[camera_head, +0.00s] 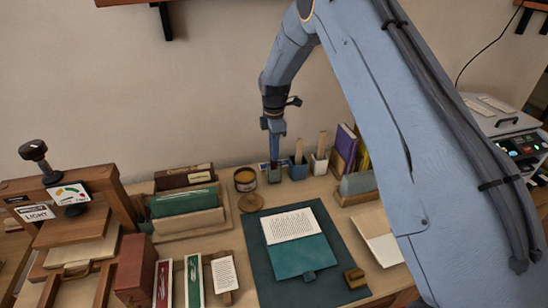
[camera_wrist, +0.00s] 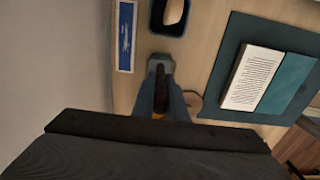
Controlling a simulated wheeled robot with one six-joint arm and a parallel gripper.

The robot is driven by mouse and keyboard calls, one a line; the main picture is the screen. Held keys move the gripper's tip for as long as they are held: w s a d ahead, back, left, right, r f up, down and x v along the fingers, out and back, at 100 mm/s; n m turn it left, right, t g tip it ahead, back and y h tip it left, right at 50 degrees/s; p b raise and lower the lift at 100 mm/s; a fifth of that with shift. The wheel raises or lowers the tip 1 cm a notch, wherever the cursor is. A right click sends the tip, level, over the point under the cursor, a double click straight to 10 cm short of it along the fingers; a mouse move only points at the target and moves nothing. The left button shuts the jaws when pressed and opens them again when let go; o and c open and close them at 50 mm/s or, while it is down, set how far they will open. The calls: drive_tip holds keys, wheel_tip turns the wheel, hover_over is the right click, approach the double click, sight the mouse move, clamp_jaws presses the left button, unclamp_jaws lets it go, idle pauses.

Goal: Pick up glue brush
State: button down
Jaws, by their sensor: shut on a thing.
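My gripper (camera_head: 273,158) points down at the back of the table, above a small dark green pot (camera_head: 274,175). In the wrist view my gripper (camera_wrist: 160,70) is shut on a narrow dark piece (camera_wrist: 160,92) with an orange-brown part below it, which I take to be the glue brush. Most of the brush is hidden by the fingers, and its bristles do not show. In the head view I cannot make out the brush between the fingers.
A brown tin (camera_head: 245,180) is on the left, near a round wooden disc (camera_head: 250,203). A dark green mat (camera_head: 262,270) bears an open booklet (camera_head: 292,226).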

wheel_tip(320, 180, up, 10)
drive_tip(key=b, duration=0.3)
drive_tip(key=shift+f, duration=0.15)
idle(1.7)
